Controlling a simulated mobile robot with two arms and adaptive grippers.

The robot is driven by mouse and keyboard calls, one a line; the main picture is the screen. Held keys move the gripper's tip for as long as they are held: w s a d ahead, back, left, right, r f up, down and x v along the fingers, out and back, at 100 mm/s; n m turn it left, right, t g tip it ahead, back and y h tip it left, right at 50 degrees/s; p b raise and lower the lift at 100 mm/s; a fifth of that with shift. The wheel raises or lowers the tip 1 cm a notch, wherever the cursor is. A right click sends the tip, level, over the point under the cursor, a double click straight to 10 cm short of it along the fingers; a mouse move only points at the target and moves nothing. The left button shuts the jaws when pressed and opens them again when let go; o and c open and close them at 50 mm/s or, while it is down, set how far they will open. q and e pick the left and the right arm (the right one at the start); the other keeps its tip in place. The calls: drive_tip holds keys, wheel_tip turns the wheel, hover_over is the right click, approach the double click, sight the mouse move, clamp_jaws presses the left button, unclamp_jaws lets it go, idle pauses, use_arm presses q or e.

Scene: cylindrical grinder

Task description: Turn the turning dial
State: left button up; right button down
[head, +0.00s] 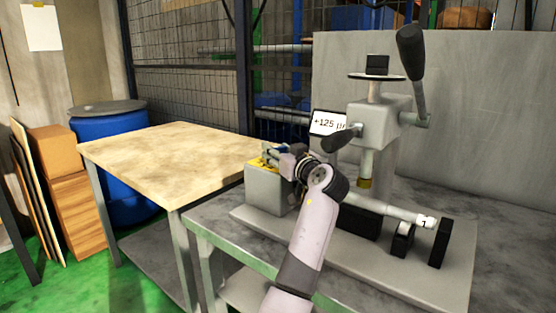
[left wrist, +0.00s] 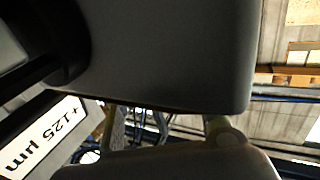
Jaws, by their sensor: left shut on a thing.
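My left gripper (head: 271,158) is at the top of a grey block (head: 266,192) on the left end of the grinder base. It is shut on a small part there, which I take for the turning dial; the fingers and wrist hide most of it. Yellow shows beside the fingertips. In the left wrist view, large dark grey surfaces fill most of the picture, and the grip itself is not clear. A white readout (head: 328,123) reads +125 µm; it also shows in the left wrist view (left wrist: 42,140). My right gripper is out of view.
A grey grinder head (head: 380,122) stands behind my arm, with a black-handled lever (head: 412,60) and a disc with a black knob (head: 377,76) on top. A white shaft (head: 390,208) lies right of my wrist. A wooden table (head: 165,155) is at left.

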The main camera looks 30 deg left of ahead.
use_arm(q)
drive_tip(key=shift+n+g+y+b, duration=0.6)
drive_tip(key=shift+n+g, duration=0.3)
drive_tip(key=shift+g, duration=0.4)
drive_tip(key=shift+r, duration=0.1)
drive_tip(key=o, duration=1.2)
drive_tip(key=shift+c, duration=0.2)
drive_tip(key=v, duration=1.2)
drive_tip(key=shift+w, duration=0.2)
